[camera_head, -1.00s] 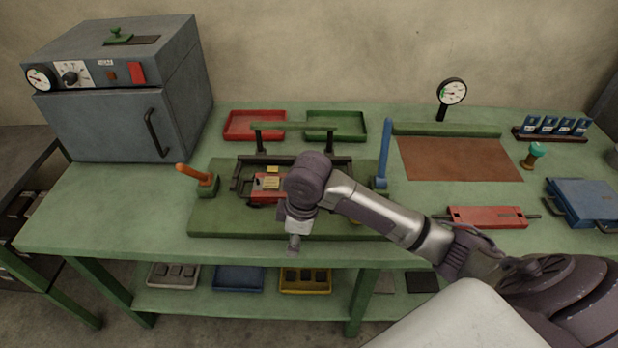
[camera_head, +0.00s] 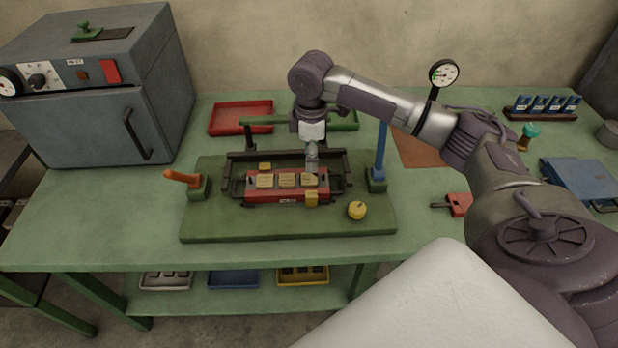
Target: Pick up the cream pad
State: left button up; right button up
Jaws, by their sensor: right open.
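Three cream pads lie in a row in a red holder (camera_head: 288,196) inside a dark frame: the left pad (camera_head: 265,181), the middle pad (camera_head: 287,180) and the right pad (camera_head: 309,180). My right gripper (camera_head: 312,168) points down above the right end of the row, just behind and over the right pad. It is open and seems empty; its fingertips are small here, and I cannot tell whether they touch the pad. My left gripper is not in view.
A green base (camera_head: 220,220) carries the frame, an orange-handled lever (camera_head: 182,178), a blue post (camera_head: 380,155) and a yellow knob (camera_head: 357,210). A red tray (camera_head: 240,117) stands behind. A grey oven (camera_head: 80,120) stands at left. The front table strip is clear.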

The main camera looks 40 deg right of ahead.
aim_at(309, 178)
jog(key=f+p, duration=0.1)
jog(key=f, duration=0.6)
jog(key=shift+w+f, duration=0.1)
jog(key=shift+w, duration=0.1)
jog(key=shift+a, duration=0.1)
jog(key=c, duration=0.6)
